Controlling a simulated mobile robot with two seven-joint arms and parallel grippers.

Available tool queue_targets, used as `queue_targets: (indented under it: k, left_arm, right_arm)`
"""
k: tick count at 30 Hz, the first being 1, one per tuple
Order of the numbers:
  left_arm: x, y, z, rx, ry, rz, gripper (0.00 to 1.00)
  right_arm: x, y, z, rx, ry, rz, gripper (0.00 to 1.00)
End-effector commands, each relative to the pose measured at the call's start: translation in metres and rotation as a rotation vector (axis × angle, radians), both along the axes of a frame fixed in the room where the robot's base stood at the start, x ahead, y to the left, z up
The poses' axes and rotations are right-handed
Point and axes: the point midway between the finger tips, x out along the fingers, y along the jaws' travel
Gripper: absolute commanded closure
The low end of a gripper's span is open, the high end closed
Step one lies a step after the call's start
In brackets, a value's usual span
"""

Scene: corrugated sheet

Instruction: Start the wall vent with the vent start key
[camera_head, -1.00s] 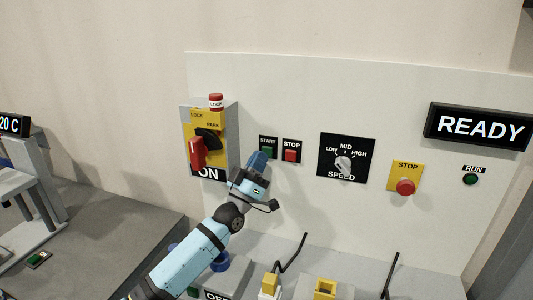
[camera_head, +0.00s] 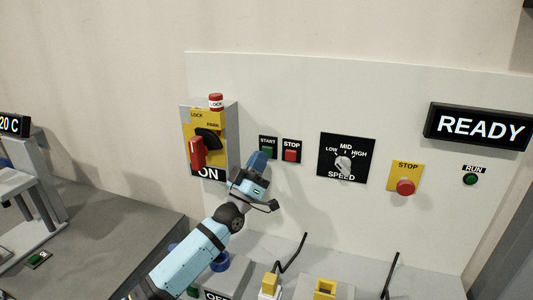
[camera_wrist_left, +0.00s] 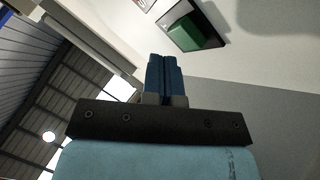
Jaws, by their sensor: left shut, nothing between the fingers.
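The green START key (camera_head: 267,152) sits on a black plate on the white wall panel, with the red STOP key (camera_head: 291,155) on its own plate to the right. In the left wrist view the green key (camera_wrist_left: 186,40) shows large, above and right of the fingertips. My left gripper (camera_head: 258,160) is shut and empty, its blue fingers pointing up just below and left of the START key, hiding part of its plate's lower left. In the left wrist view the fingers (camera_wrist_left: 162,72) are together and look apart from the key. My right gripper is not in view.
A grey switch box (camera_head: 232,140) with a red handle at ON stands left of the keys. Right are a SPEED knob (camera_head: 343,164), a yellow-plated STOP button (camera_head: 405,187), a green RUN lamp (camera_head: 470,179) and a READY display (camera_head: 478,127). Cables and yellow fittings line the ledge below.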

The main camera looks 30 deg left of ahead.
Motion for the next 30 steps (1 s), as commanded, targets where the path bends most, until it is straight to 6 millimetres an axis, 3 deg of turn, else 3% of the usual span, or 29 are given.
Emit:
queue_targets:
  k: [30]
  left_arm:
    - [0.011,0.003,0.000,0.000,0.000,0.000,1.00]
  right_arm:
    - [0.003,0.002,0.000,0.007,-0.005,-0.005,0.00]
